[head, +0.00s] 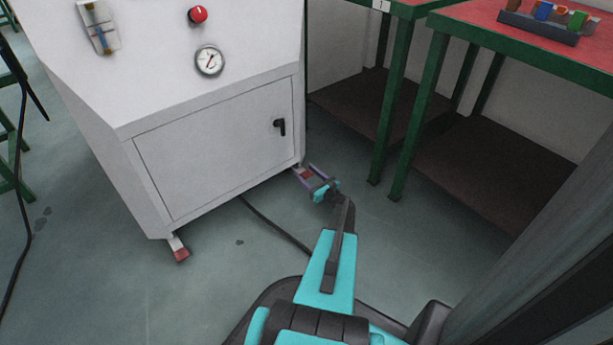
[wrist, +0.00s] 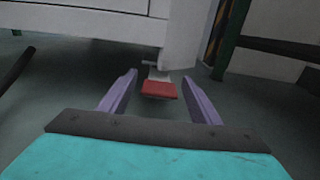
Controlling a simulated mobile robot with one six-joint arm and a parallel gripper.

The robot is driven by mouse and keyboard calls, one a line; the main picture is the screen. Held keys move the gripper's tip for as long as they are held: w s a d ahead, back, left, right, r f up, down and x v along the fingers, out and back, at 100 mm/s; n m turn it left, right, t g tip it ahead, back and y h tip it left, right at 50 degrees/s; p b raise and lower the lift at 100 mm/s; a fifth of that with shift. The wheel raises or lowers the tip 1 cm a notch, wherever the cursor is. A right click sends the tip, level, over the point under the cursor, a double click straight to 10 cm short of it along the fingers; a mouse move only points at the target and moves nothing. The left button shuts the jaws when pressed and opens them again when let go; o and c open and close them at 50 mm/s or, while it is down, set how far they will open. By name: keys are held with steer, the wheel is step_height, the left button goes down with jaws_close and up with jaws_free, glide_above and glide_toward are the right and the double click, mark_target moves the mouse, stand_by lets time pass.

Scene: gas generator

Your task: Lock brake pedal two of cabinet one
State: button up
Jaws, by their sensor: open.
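The white cabinet (head: 220,150) stands at the left in the head view. A red brake pedal (wrist: 159,90) shows in the wrist view under the cabinet's lower edge, on a pale bracket. The same pedal shows in the head view (head: 305,174) at the cabinet's right front corner. A second red pedal (head: 181,254) sits under the left front corner. My gripper (wrist: 160,88) is open, its two purple fingers on either side of the right pedal, with gaps on both sides. Whether the fingers are at the pedal's height is hard to tell.
Green-framed tables (head: 403,110) with red tops and brown lower shelves stand to the right of the cabinet. A black cable (head: 272,224) lies on the floor before the cabinet. The floor between the two pedals is otherwise mostly clear.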

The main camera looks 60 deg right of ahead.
jaws_close()
steer(key=shift+w+d+f+p, duration=0.1)
steer(key=shift+f+p, duration=1.05)
steer(key=shift+f, duration=0.75)
steer(key=shift+w+f, duration=0.15)
steer(key=shift+f, duration=0.65)
steer(key=shift+c, duration=0.5)
jaws_free()
steer(key=shift+o, duration=0.5)
steer(key=shift+r, duration=0.15)
steer(key=shift+p, duration=0.3)
steer(key=shift+s+a+r, duration=0.1)
steer(key=shift+s+a, duration=0.1)
steer(key=shift+s, duration=0.4)
steer(key=p+v, duration=0.4)
steer(key=v, duration=0.8)
steer(key=shift+s+a, duration=0.1)
steer(key=shift+s, duration=0.15)
